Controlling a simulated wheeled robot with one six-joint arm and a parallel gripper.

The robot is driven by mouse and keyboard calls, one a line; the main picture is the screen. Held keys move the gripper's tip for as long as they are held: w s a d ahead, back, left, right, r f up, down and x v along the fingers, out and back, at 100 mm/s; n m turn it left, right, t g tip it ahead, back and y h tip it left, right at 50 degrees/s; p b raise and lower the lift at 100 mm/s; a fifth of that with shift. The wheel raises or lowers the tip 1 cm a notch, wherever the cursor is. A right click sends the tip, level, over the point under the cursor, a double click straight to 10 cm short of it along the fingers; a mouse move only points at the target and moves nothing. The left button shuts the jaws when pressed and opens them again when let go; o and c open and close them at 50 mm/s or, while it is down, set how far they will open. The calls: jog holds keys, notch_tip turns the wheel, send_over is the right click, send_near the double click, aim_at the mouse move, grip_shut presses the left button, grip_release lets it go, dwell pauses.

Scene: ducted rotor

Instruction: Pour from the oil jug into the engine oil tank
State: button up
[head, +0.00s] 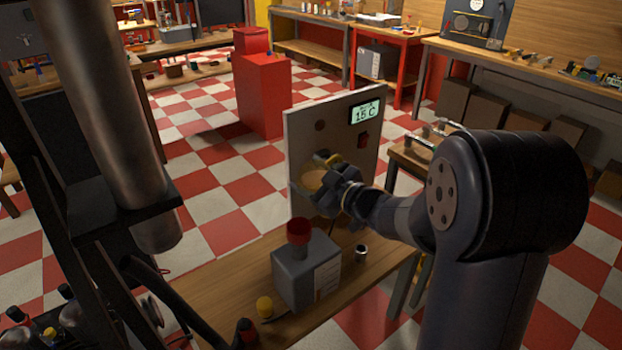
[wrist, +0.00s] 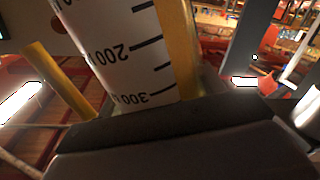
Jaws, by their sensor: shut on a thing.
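My gripper (head: 338,190) is in front of the white panel, above and slightly right of the grey tank. It is shut on the oil jug (head: 312,180), which is mostly hidden in the head view, with a tan round part and a bit of yellow showing. In the wrist view the jug (wrist: 125,50) is white with dark volume marks that read upside down, and yellow strips stand beside it. The engine oil tank (head: 302,272) looks to be the grey box with a red funnel-like neck (head: 298,232) on the wooden table. The jug is apart from the neck. I cannot tell its exact tilt.
A white panel (head: 300,135) with a "15 C" display (head: 366,113) stands right behind the tank. A red cabinet (head: 265,95) stands farther back on the checkered floor.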

jog(key=shift+f+n+b, duration=0.4)
jog(key=shift+f+b, duration=0.05)
jog(key=shift+b, duration=0.1)
jog(key=shift+r, duration=0.15)
jog(key=shift+f+n+b, duration=0.4)
jog(key=shift+n+b, duration=0.1)
jog(key=shift+b, duration=0.15)
jog(key=shift+f, duration=0.1)
dwell(1.8)
jog(key=shift+f+n+b, duration=0.25)
jog(key=shift+n+b, duration=0.05)
jog(key=shift+b, duration=0.2)
jog(key=shift+h, duration=0.3)
jog(key=shift+f+n+b, duration=0.2)
jog(key=shift+n+b, duration=0.1)
jog(key=shift+b, duration=0.2)
dwell(1.9)
